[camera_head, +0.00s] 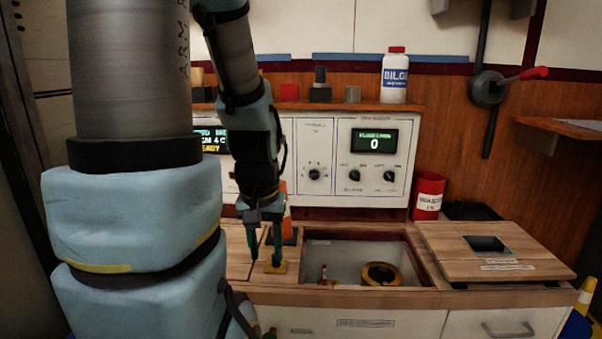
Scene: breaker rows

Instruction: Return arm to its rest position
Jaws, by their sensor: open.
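My gripper (266,258) hangs fingers-down over the wooden counter, left of the open hatch. Its two green fingers are apart. No object shows between the fingers. My blue and grey arm reaches down from the top of the view and covers part of the panel behind it. An orange object (287,217) on a dark base stands just behind the gripper, partly hidden by it.
The open hatch (320,240) holds a yellow ring (381,274) and a small item. Its wooden lid (492,250) lies to the right. A red can (428,196) stands behind. A control panel (356,158) and a shelf with a white bottle (395,75) are at the back.

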